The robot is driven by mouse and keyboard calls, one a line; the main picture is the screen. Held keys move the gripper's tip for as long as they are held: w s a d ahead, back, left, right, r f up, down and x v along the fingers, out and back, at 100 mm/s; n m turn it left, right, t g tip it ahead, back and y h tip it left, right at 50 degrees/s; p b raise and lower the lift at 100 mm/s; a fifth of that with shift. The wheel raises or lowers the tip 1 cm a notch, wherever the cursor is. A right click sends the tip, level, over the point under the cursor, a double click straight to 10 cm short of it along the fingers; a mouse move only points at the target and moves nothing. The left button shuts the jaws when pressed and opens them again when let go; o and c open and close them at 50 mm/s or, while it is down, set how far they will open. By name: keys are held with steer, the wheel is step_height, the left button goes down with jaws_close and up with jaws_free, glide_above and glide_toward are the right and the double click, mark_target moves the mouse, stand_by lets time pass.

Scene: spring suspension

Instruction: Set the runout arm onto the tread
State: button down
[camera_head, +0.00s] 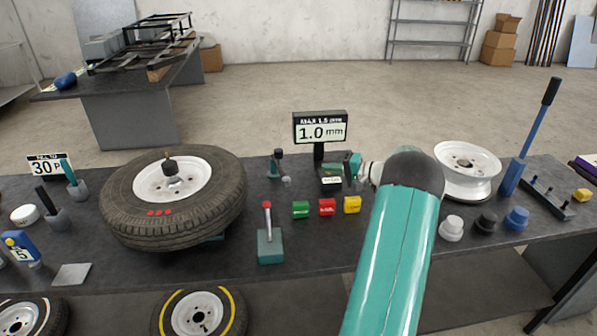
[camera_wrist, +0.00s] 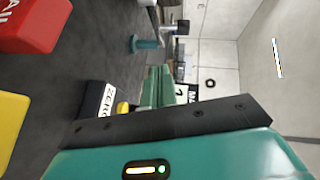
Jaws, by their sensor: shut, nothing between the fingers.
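The tyre (camera_head: 172,205) lies flat on its side on the dark bench at the left, its treaded outer edge facing outward. A small teal stand with a dark knob and a grey tip (camera_head: 280,168), which looks like the runout arm, stands right of the tyre, apart from the tread. It seems to show in the wrist view as a teal post (camera_wrist: 147,44). My gripper (camera_head: 354,165) is shut and empty beside the display's base, right of the stand. My forearm hides part of the bench.
A display (camera_head: 320,129) reads 1.0 mm, with a ZERO box (camera_wrist: 97,108) by its base. Green, red (camera_head: 327,207) and yellow (camera_head: 352,204) blocks and a red-knobbed lever box (camera_head: 269,247) stand in front. A white rim (camera_head: 467,170) is at right.

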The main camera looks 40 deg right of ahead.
glide_toward(279, 161)
step_height(279, 161, down, 3)
steer(key=w+d, duration=0.2)
steer(key=w+a, duration=0.1)
steer(key=w+a+f, duration=0.1)
steer(key=a, duration=0.1)
steer(key=shift+w+a, duration=0.1)
steer(key=shift+a, duration=0.15)
